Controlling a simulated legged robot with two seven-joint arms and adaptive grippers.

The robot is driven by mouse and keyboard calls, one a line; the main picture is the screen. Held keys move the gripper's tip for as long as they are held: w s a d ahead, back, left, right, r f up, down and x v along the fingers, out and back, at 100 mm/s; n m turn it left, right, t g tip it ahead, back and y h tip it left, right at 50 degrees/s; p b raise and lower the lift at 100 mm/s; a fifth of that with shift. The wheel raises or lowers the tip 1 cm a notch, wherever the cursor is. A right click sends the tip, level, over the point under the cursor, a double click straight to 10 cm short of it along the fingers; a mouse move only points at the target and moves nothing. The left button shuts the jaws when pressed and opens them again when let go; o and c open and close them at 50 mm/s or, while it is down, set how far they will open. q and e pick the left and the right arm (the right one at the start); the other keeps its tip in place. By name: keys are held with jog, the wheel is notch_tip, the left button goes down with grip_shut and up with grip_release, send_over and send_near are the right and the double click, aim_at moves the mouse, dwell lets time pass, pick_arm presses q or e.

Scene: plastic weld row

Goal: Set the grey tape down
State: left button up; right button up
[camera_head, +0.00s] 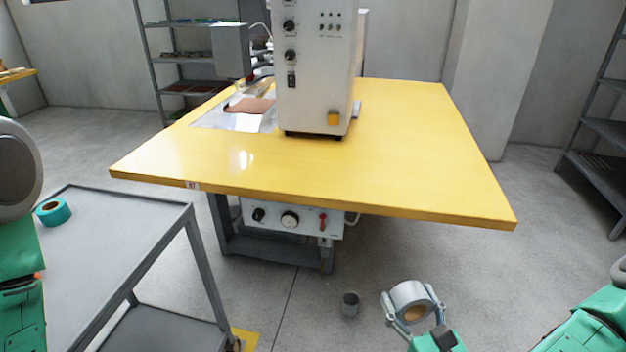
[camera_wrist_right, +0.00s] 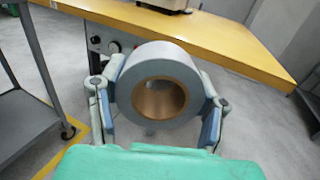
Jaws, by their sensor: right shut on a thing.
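The grey tape (camera_head: 409,292) is a thick roll with a brown core. My right gripper (camera_head: 413,303) is shut on it, one finger on each side, in front of and below the near edge of the yellow table (camera_head: 430,160). In the right wrist view the tape (camera_wrist_right: 150,58) sits between the fingers of the right gripper (camera_wrist_right: 160,95), its core facing the camera. Part of my left arm shows at the left edge of the head view, but its gripper is out of view.
A white welding machine (camera_head: 318,75) stands on the yellow table. The table's right side and front are clear. A grey cart (camera_head: 110,240) at the left bears a teal tape roll (camera_head: 53,212). A small dark cylinder (camera_head: 350,304) is on the floor. Shelves (camera_head: 185,60) stand behind.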

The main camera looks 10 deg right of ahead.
jog(key=shift+w+a, duration=0.1)
